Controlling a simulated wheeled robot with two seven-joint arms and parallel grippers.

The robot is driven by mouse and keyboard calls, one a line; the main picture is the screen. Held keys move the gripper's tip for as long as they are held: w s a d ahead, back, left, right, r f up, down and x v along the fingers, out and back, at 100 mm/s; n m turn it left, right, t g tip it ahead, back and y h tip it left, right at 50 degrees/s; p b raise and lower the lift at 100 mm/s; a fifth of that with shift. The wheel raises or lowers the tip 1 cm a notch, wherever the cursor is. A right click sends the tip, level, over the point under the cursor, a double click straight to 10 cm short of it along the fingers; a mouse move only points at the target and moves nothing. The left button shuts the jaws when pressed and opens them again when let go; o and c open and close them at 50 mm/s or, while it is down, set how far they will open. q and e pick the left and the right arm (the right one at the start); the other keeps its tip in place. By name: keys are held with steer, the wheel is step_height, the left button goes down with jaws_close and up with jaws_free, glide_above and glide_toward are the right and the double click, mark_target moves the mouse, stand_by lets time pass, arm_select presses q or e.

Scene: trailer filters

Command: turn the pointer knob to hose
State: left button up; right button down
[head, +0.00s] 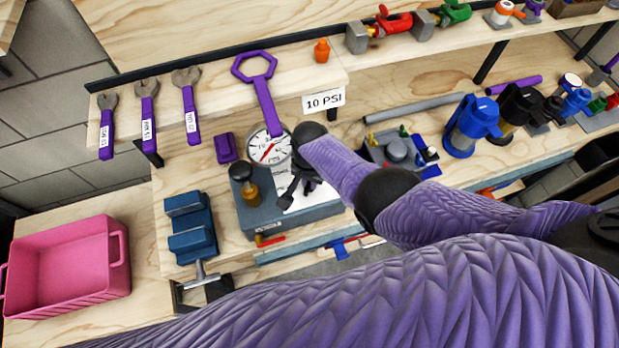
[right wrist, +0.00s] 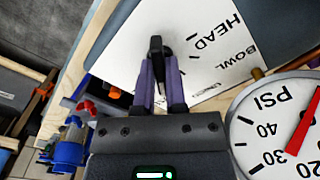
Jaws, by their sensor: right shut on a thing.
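The black pointer knob (right wrist: 156,46) stands on a white dial plate (right wrist: 215,75) lettered HEAD and BOWL; a third, smaller label by the fingers is partly covered and I cannot read it. My right gripper (right wrist: 160,75) is shut on the knob, with one purple finger on each side. My left gripper is out of view.
A pressure gauge (head: 268,149) stands beside the plate, its red needle near 20 to 30 in the wrist view. A blue vise (head: 190,228) and pink bin (head: 68,265) are further left.

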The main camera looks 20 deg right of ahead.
steer(key=shift+w+r, duration=0.1)
steer(key=shift+w, duration=0.05)
stand_by(0.3)
steer(key=c, duration=0.7)
jaws_free()
step_height(320, 180, up, 9)
steer(key=p, duration=0.6)
steer(key=shift+p, duration=0.4)
steer(key=shift+r, duration=0.4)
